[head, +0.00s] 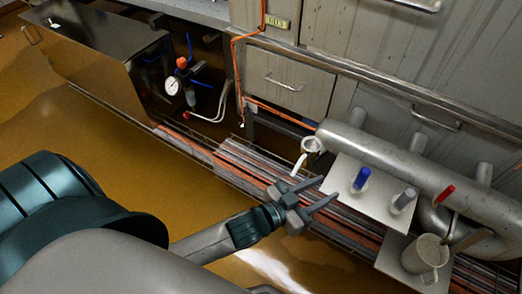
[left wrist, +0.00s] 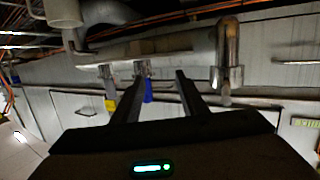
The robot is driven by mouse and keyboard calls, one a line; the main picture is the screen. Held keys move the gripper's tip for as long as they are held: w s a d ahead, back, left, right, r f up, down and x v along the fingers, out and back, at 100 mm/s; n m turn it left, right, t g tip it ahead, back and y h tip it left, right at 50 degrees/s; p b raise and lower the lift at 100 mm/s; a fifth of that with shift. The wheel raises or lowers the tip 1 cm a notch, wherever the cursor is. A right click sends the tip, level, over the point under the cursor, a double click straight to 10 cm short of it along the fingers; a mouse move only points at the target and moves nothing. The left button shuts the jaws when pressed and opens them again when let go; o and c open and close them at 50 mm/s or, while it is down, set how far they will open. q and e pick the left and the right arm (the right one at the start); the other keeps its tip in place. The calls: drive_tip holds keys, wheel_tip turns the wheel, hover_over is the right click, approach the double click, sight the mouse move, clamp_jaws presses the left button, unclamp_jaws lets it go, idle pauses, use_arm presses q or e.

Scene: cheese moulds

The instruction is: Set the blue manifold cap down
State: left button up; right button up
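The blue manifold cap (head: 361,178) stands upright on a pale plate (head: 343,182) in front of the grey manifold pipe. My left gripper (head: 330,187) reaches in from the left with its fingers apart. Its tips are a little short of the cap, and nothing shows between them in the head view. In the left wrist view, which looks upside down, the blue cap (left wrist: 148,91) shows between the spread fingers of the left gripper (left wrist: 159,73), closer to the left-hand finger. Whether the fingers touch it cannot be told. My right gripper is not in view.
A grey cap (head: 404,200) and a red-handled piece (head: 445,193) are right of the blue cap. The manifold pipe (head: 385,160) runs behind. A pressure gauge (head: 172,86) is at the back left. The ochre floor is open at left.

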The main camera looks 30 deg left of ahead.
use_arm(q)
drive_tip(key=s+a+f+g+y, duration=0.1)
drive_tip(key=s+a+f+g, duration=0.1)
drive_tip(key=s+f, duration=0.2)
drive_tip(key=s+a+f+n+g+y, duration=0.1)
drive_tip(key=s+a+f+g+y, duration=0.1)
drive_tip(key=s, duration=0.6)
drive_tip(key=s+a+f+n+g+y, duration=0.1)
drive_tip(key=s+a+f+g, duration=0.2)
drive_tip(key=s+f, duration=0.3)
drive_tip(key=shift+s+a+f+g+y, duration=0.15)
drive_tip(key=shift+s+a+g+y, duration=0.15)
drive_tip(key=shift+s+g, duration=0.2)
